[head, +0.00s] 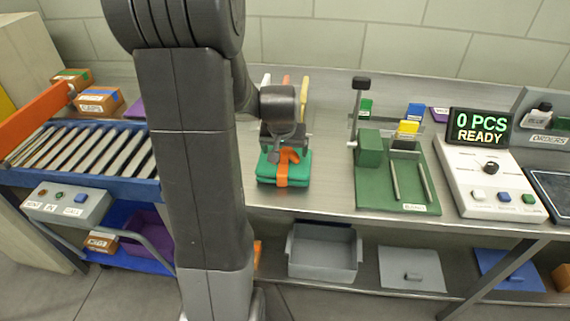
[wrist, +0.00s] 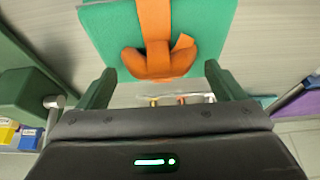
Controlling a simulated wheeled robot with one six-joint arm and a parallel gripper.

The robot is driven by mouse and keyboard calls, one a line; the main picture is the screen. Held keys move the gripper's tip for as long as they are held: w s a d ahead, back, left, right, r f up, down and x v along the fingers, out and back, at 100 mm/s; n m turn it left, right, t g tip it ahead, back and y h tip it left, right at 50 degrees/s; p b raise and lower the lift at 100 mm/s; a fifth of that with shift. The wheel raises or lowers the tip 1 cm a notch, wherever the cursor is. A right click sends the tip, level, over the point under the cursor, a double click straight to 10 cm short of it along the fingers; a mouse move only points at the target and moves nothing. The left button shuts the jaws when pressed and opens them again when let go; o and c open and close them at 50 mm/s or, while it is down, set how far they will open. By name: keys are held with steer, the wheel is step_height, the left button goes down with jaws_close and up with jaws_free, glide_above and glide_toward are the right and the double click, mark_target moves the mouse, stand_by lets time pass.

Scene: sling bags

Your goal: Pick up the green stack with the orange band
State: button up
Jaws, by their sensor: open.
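The green stack (head: 267,174) with its orange band (head: 282,182) lies on the metal bench in the head view, just below my gripper (head: 284,148). In the wrist view the green stack (wrist: 210,30) fills the upper middle, and the orange band (wrist: 154,30) runs over it to a knot or loop. My gripper (wrist: 158,88) is open, its two fingers spread at the stack's near side. Nothing is between the fingers that I can see as held. Whether the fingertips touch the stack, I cannot tell.
A green press fixture (head: 405,180) stands to the right, beside a counter console (head: 490,180) reading "0 PCS READY". A roller conveyor (head: 80,160) is at the left. Several upright tool handles (head: 304,90) stand behind the gripper. A grey bin (head: 322,262) sits on the lower shelf.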

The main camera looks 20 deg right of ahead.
steer(key=shift+c, duration=0.2)
steer(key=c, duration=1.7)
